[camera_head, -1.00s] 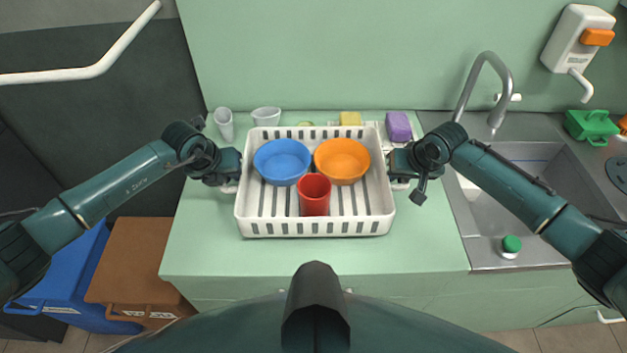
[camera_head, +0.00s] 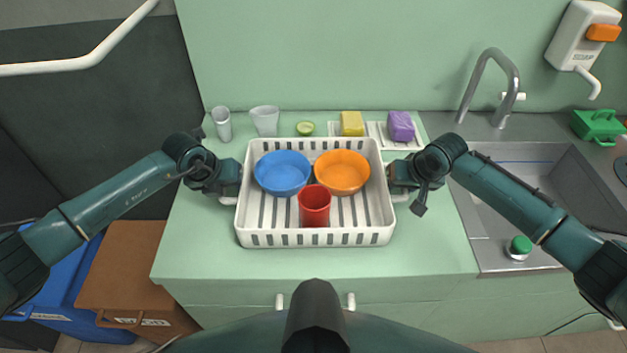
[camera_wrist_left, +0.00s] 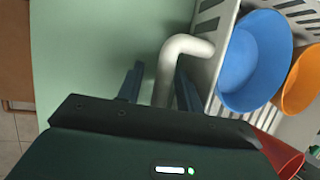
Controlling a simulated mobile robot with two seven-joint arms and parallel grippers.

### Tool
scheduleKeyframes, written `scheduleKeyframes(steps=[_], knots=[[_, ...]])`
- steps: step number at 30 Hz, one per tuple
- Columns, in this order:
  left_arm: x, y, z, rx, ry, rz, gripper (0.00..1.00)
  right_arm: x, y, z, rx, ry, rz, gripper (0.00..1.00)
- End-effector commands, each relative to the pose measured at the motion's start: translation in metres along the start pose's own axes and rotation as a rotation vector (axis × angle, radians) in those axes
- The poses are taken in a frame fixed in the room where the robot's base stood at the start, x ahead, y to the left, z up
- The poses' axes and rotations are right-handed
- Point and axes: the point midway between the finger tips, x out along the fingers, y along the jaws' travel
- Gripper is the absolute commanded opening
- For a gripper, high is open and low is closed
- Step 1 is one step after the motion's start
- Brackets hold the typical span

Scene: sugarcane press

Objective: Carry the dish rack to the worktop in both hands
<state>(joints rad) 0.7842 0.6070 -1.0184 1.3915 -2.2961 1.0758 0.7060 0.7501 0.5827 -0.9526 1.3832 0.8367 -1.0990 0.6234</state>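The white dish rack (camera_head: 315,240) is level over the green worktop and looks to rest on it; its underside is hidden. It holds a blue bowl (camera_head: 283,172), an orange bowl (camera_head: 342,171) and a red cup (camera_head: 314,205). My left gripper (camera_head: 232,181) is at the rack's left handle. In the left wrist view its fingers (camera_wrist_left: 158,82) stand either side of the white handle (camera_wrist_left: 168,75), with a gap on one side. My right gripper (camera_head: 396,181) is at the right handle (camera_head: 403,198); its fingers are hidden.
Behind the rack stand two clear cups (camera_head: 265,120), a lime half (camera_head: 305,128), a yellow sponge (camera_head: 352,123) and a purple block (camera_head: 400,126). The sink (camera_head: 525,190) and tap (camera_head: 510,75) are at right. The worktop (camera_head: 310,264) is clear in front.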

Motion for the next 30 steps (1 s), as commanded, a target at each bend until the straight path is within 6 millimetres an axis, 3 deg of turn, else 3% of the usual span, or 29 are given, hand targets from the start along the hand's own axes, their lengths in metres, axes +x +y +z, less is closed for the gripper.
scheduleKeyframes(steps=[7,11,24,30], knots=[[-0.001,-0.001,0.000,0.001,0.000,-0.002,0.36,0.000,-0.001,0.000,-0.001,0.000,-0.002,0.36],[-0.013,-0.001,0.001,0.002,-0.003,-0.003,0.36,0.000,-0.001,0.000,-0.001,0.000,-0.003,0.36],[-0.099,0.000,0.001,0.002,-0.003,-0.001,0.36,0.000,-0.001,0.000,-0.001,0.000,-0.003,0.36],[-0.118,0.000,0.001,0.000,-0.002,-0.001,0.36,-0.001,-0.001,0.000,-0.001,0.001,-0.003,0.36]])
